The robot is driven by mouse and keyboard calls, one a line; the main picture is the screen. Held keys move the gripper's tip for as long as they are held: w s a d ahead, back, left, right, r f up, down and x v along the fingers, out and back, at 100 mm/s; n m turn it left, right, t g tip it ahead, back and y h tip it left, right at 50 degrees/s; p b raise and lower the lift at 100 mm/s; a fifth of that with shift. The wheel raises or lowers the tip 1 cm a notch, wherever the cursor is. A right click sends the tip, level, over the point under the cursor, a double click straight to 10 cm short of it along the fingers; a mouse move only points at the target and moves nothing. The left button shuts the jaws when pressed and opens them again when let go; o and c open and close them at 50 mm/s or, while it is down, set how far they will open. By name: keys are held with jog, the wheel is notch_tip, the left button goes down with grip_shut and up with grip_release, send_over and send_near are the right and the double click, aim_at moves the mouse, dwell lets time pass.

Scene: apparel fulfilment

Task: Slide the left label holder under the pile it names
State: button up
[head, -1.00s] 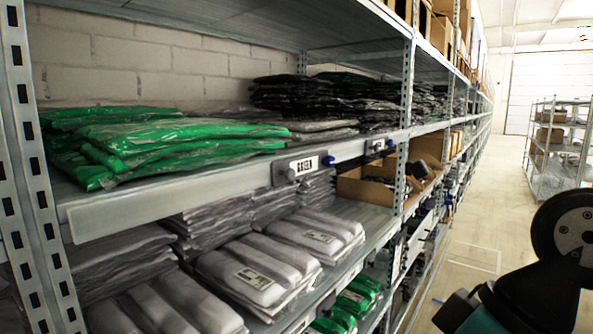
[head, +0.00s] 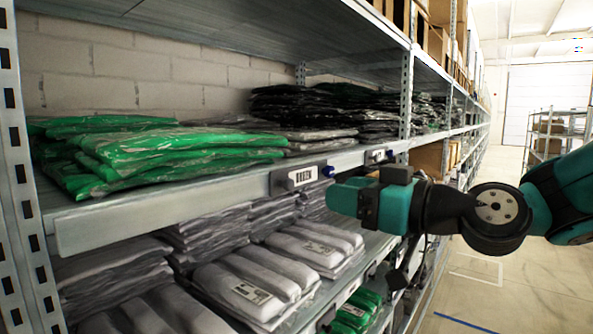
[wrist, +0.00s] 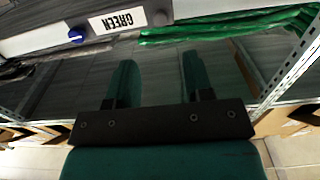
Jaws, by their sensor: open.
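The left label holder (head: 296,179) is a grey clip with a white label on the front edge of the upper shelf. The holder sits by the right end of the green bagged pile (head: 165,150), below where green meets grey bags. My gripper (head: 335,197) is in front of the shelf edge, just right of and below the holder, apart from it. In the wrist view my gripper (wrist: 155,78) has its two teal fingers spread, with nothing between them.
A second label holder (head: 377,156) sits further right on the same edge. Grey bags (head: 310,138) and dark bags (head: 330,105) lie beside the green pile. A metal upright (head: 20,180) stands at the left. Bagged white garments (head: 250,285) fill the shelf below.

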aim_at(292, 184)
jog(key=p+x, duration=0.4)
jog(key=x, duration=0.4)
jog(key=shift+w+a+r, duration=0.1)
jog(key=shift+a, duration=0.1)
jog(key=shift+w+a, duration=0.4)
jog(key=shift+a, duration=0.1)
grip_shut()
